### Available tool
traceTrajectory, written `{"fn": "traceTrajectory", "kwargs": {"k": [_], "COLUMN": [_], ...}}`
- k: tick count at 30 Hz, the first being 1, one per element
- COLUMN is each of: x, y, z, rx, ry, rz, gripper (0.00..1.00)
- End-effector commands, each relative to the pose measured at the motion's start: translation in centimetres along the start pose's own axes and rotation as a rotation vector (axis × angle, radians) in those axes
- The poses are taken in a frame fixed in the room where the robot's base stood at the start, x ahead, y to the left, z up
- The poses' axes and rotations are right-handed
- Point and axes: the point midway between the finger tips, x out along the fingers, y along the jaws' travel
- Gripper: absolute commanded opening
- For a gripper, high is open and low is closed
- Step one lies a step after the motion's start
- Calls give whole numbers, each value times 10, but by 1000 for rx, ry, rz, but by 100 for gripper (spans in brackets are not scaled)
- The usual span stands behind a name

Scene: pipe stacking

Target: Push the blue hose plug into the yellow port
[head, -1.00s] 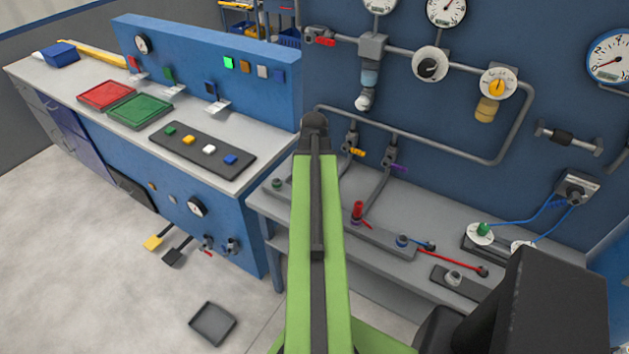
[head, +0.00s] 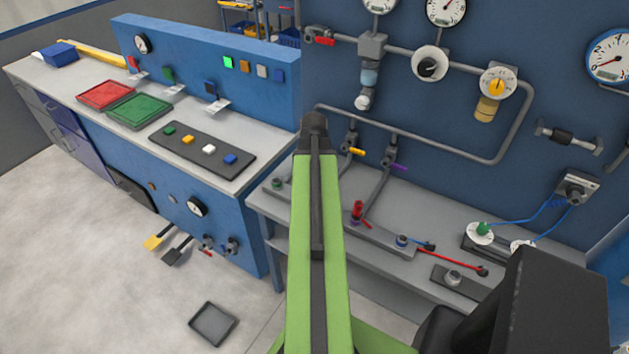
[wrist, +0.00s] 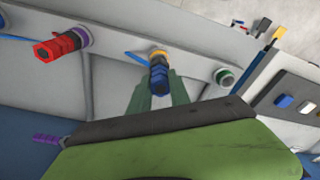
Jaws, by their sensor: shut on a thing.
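The blue hose plug (wrist: 159,80), with dark bands, is between the green fingers of my gripper (wrist: 160,92) in the wrist view. The gripper is shut on it. The yellow port (wrist: 158,54) shows as a yellow ring on the pale rail, directly behind the plug. The plug lines up closely with this ring and overlaps it in the picture. I cannot tell how deep the plug sits. In the head view, my green arm hides the gripper, the plug and the yellow port.
A red plug (wrist: 56,47) stands at the purple-ringed port (wrist: 82,36); it also shows in the head view (head: 357,210). A green-ringed port (wrist: 223,76) is on the other side. A blue-ringed port (head: 402,240) is farther right. Pipes and valves (head: 352,150) rise behind the bench.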

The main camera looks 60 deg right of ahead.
Motion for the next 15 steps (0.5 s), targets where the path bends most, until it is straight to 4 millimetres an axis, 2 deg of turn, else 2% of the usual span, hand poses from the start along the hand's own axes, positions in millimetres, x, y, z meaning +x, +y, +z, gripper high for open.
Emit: {"fn": "traceTrajectory", "kwargs": {"k": [15], "x": [12], "y": [0], "z": [1], "rx": [0], "ry": [0], "rz": [0], "gripper": [0]}}
